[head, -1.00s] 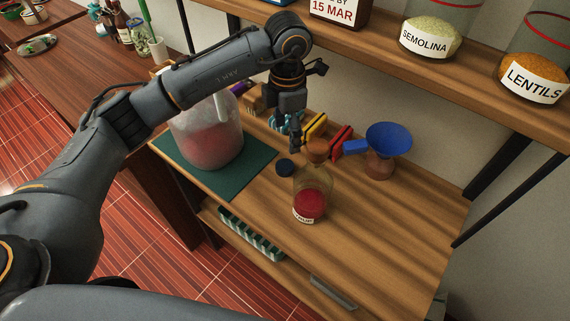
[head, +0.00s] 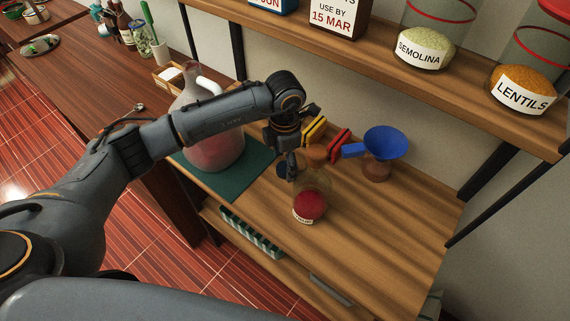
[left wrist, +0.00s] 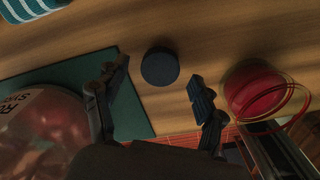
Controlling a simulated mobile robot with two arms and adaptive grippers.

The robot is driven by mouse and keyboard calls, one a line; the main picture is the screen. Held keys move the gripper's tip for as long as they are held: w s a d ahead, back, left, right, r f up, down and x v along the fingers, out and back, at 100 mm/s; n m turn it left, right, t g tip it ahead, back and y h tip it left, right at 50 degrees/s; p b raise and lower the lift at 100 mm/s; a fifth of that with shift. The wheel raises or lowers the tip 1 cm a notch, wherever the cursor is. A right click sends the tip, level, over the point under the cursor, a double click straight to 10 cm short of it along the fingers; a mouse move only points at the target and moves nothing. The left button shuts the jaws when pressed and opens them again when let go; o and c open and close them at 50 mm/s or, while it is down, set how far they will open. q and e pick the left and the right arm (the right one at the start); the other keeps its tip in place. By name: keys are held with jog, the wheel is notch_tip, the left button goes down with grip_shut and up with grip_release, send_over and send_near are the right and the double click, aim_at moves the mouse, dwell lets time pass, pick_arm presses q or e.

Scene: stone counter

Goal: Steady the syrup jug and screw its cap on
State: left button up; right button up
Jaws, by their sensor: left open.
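The syrup jug (head: 217,153) is a large clear jug with red contents and a pale handle, upright on a green mat (head: 243,184). My left forearm hides its middle. Its labelled side shows in the left wrist view (left wrist: 45,118), and its top appears uncapped. A dark blue round cap (left wrist: 160,67) lies on the bare wood beside the mat. My left gripper (head: 289,172) points down over the cap, open and empty. In the left wrist view its fingers (left wrist: 160,76) are spread, with the cap between and beyond their tips. My right gripper is not in view.
A corked bottle of red liquid (head: 309,205) stands close to the right of my left gripper. Behind are yellow and red clips (head: 338,146) and a jar with a blue funnel (head: 386,143). A shelf (head: 375,60) overhangs the back. The front right wood is clear.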

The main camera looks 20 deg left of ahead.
pick_arm(q)
jog(key=shift+f, duration=0.7)
jog(key=c, duration=0.8)
jog(key=shift+r, duration=0.15)
jog(key=shift+w+r, duration=0.1)
jog(key=shift+r, duration=0.45)
jog(key=s+a+r+b, duration=0.2)
jog(key=s+r+b, duration=0.2)
jog(key=s+r, duration=0.7)
jog(key=s, duration=0.3)
jog(key=shift+a+r+b, duration=0.15)
jog(key=shift+r+b, duration=0.15)
jog(key=shift+r, duration=0.05)
